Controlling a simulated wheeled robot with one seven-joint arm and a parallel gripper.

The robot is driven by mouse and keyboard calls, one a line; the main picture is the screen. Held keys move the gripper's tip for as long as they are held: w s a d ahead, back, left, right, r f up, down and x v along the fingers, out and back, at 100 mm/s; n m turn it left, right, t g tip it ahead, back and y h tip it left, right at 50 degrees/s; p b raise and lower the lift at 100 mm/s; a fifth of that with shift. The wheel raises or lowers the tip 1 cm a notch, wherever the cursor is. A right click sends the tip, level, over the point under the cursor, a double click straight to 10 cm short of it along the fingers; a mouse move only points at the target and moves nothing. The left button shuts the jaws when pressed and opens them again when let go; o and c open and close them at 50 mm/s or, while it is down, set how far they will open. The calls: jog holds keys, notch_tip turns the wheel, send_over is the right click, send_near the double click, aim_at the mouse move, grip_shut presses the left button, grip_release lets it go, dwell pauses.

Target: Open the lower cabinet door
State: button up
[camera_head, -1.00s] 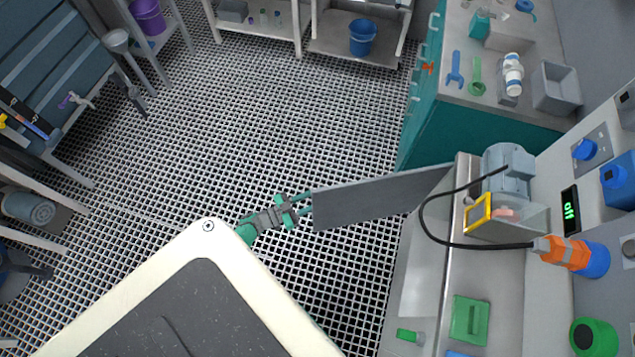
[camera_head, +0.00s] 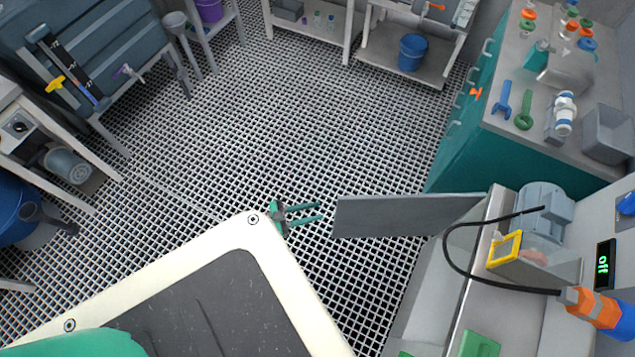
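The lower cabinet door (camera_head: 405,214) is a flat grey panel. It stands swung out from the grey cabinet (camera_head: 411,295) at the right, with its far end at the cabinet's corner. My gripper (camera_head: 320,212) is just left of the door's free edge. Its two green fingers are spread apart with nothing between them, and a small gap shows between the fingertips and the door.
A motor (camera_head: 543,215), a black cable and an orange connector (camera_head: 592,306) are on the cabinet's top. A teal drawer unit (camera_head: 482,150) stands behind the door. The grating floor (camera_head: 300,120) is clear at the middle. A blue bucket (camera_head: 412,52) sits on a rear shelf.

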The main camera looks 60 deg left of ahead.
jog(key=shift+a+r, duration=0.1)
jog(key=shift+a, duration=0.05)
grip_shut()
jog(key=s+d+r+g+y, duration=0.1)
jog(key=s+d+r, duration=0.25)
jog(key=d, duration=0.35)
jog(key=s+d+r+y, duration=0.1)
jog(key=s+d+r, duration=0.25)
jog(key=d, duration=0.35)
jog(key=s+d+r+g+y, duration=0.1)
jog(key=s+d+r, duration=0.2)
jog(key=d+r, duration=0.35)
jog(key=w+d+r+n+y, duration=0.1)
jog(key=d+r+n+y, duration=0.1)
jog(key=d+r, duration=1.4)
jog(key=shift+w+d+r+n+y, duration=0.15)
jog(key=shift+d+r+n+y, duration=0.25)
jog(key=shift+n, duration=0.5)
jog(key=shift+r, duration=0.1)
